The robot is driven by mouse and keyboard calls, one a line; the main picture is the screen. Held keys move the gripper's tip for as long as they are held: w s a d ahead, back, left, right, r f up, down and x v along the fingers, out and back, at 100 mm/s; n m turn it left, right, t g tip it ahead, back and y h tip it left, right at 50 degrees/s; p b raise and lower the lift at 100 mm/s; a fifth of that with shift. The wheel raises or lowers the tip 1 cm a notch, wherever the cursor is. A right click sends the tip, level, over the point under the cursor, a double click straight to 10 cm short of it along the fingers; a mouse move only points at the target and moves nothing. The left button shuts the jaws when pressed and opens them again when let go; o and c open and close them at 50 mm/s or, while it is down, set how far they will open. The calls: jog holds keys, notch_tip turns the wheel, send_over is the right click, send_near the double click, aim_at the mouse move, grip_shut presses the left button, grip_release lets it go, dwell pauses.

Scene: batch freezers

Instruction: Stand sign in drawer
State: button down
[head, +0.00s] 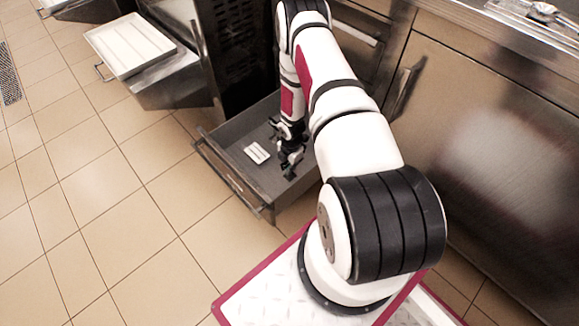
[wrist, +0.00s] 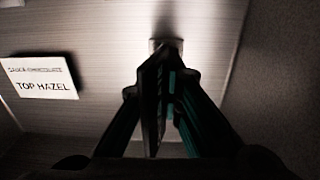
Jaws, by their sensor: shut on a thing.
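The open drawer (head: 236,172) is grey inside with a metal front. A white sign (head: 257,152) is in it, left of my gripper (head: 291,163). The wrist view shows the sign (wrist: 41,77) at the left, reading "TOP HAZEL" under a smaller line ending in "chocolate". I cannot tell whether it leans or lies flat. My gripper (wrist: 163,72) points down inside the drawer, apart from this sign. Its fingers are closed on a thin thing (wrist: 154,100), dark and seen edge-on, too shadowed to identify. A small pale patch shows just beyond the fingertips.
Another pulled-out drawer (head: 170,84) with a white tray (head: 130,45) on top stands at the back left. A steel cabinet (head: 490,150) with a handle (head: 405,88) is on the right. The tiled floor (head: 110,220) at the left is clear.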

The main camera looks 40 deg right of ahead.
jog(key=c, duration=1.8)
grip_release()
jog(key=shift+f, duration=0.1)
jog(key=shift+o, duration=0.2)
